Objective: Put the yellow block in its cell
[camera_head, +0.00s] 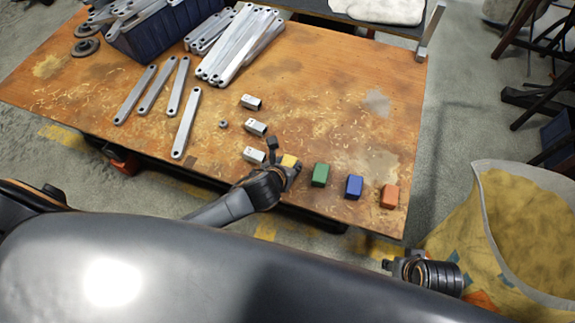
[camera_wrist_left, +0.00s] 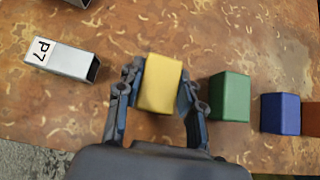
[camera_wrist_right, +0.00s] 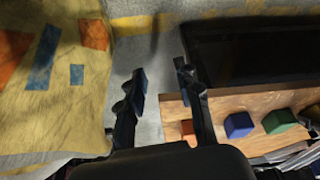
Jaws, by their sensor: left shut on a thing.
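The yellow block (camera_head: 289,160) is between the fingers of my left gripper (camera_head: 283,161), near the table's front edge. In the left wrist view the fingers close on both sides of the yellow block (camera_wrist_left: 161,82). I cannot tell whether it touches the table. Three small pale metal boxes, at the back (camera_head: 251,102), middle (camera_head: 256,127) and front (camera_head: 254,155), stand in a row left of it. A box marked P7 (camera_wrist_left: 60,62), with an open right end, lies left of the gripper. My right gripper (camera_wrist_right: 162,82) is open and empty, off the table's front right corner.
Right of the yellow block, green (camera_head: 320,175), blue (camera_head: 354,187) and orange (camera_head: 389,196) blocks stand in a row. Several grey bars (camera_head: 185,123) and a dark blue bin (camera_head: 155,35) occupy the back left. A yellow sack-like container (camera_head: 450,225) stands off the table at right.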

